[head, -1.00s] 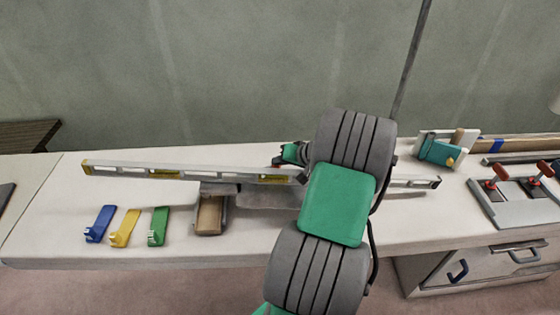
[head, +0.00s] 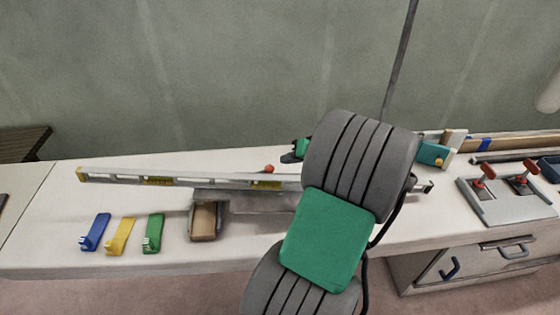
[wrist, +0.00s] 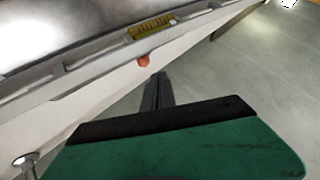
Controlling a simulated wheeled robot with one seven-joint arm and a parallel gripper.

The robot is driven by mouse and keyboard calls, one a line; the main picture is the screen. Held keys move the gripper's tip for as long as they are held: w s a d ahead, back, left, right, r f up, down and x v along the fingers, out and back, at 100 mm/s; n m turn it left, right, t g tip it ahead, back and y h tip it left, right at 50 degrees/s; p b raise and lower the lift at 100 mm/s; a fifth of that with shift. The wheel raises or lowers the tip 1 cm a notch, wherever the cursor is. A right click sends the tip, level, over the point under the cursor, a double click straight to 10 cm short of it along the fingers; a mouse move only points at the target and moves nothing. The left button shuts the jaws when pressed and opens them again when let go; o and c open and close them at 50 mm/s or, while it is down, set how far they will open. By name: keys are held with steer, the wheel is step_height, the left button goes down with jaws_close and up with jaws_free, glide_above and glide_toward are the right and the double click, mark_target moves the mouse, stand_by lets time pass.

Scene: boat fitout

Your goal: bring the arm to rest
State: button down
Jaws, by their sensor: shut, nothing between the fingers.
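My gripper (wrist: 157,92) shows in the wrist view as narrow dark fingers, shut and empty beyond its green housing. In the head view my arm crosses the middle of the bench, and the gripper's dark end (head: 290,157) shows only in part, at the left of the upper arm link. It is behind the long spirit level. The rest of the gripper is hidden by my arm.
The long level (head: 118,178) lies along the white bench (head: 50,225). Blue (head: 95,232), yellow (head: 119,236) and green (head: 153,232) pieces lie at front left, near an open box (head: 205,221). Red-handled clamps (head: 484,178) stand at right. A red knob (wrist: 143,60) is near the level.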

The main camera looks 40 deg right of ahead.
steer(key=shift+s, duration=0.1)
stand_by(0.3)
steer(key=w+a+r+n+g, duration=0.1)
steer(key=a+n+g, duration=0.2)
steer(key=a, duration=1)
steer(key=w+a+r+n+g, duration=0.1)
steer(key=a+r+n+g, duration=0.15)
steer(key=a, duration=1.05)
steer(key=s+a+n+g+h, duration=0.1)
steer(key=s+a+n, duration=0.1)
steer(key=s+a, duration=0.5)
steer(key=shift+s+a+f, duration=0.2)
steer(key=shift+a, duration=0.1)
